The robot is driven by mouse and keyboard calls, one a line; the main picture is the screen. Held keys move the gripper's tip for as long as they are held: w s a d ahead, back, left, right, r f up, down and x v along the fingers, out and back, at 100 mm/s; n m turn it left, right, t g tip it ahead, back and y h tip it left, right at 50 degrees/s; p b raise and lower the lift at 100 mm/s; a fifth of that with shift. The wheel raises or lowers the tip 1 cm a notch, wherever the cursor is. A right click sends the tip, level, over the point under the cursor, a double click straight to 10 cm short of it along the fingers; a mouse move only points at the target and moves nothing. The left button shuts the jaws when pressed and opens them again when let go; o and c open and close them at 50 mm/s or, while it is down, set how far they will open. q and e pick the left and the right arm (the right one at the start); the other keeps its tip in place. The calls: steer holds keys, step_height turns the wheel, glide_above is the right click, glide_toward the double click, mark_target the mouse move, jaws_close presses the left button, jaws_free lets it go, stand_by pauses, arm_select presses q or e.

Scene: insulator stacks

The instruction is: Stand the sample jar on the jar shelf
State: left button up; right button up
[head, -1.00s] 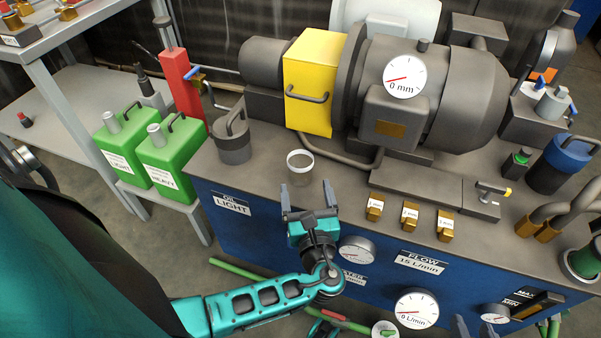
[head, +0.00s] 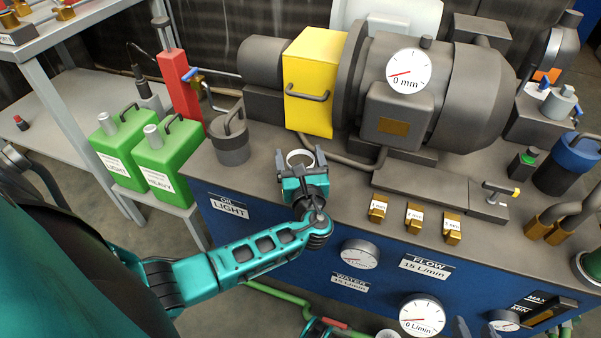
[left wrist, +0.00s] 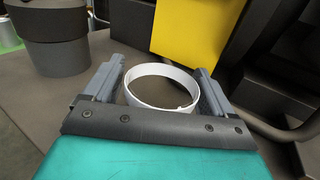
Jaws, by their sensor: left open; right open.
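The sample jar (head: 290,158), clear-walled with a white rim, stands upright on the grey bench top in front of the yellow box. Its rim also shows in the left wrist view (left wrist: 160,71). My left gripper (head: 299,157) is open, with one finger on each side of the jar; whether they touch it I cannot tell. The gripper hides the jar's lower part in the head view. My right gripper (head: 472,326) is open and empty at the bottom edge, only its fingertips showing. I cannot tell which surface is the jar shelf.
Behind are the yellow box (head: 312,85) and the motor (head: 455,95). Several brass blocks (head: 414,218) sit to the right. Green cans (head: 168,160) and a grey rack (head: 60,95) stand at the left.

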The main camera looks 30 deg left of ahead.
arm_select(q)
steer(key=c, duration=1.1)
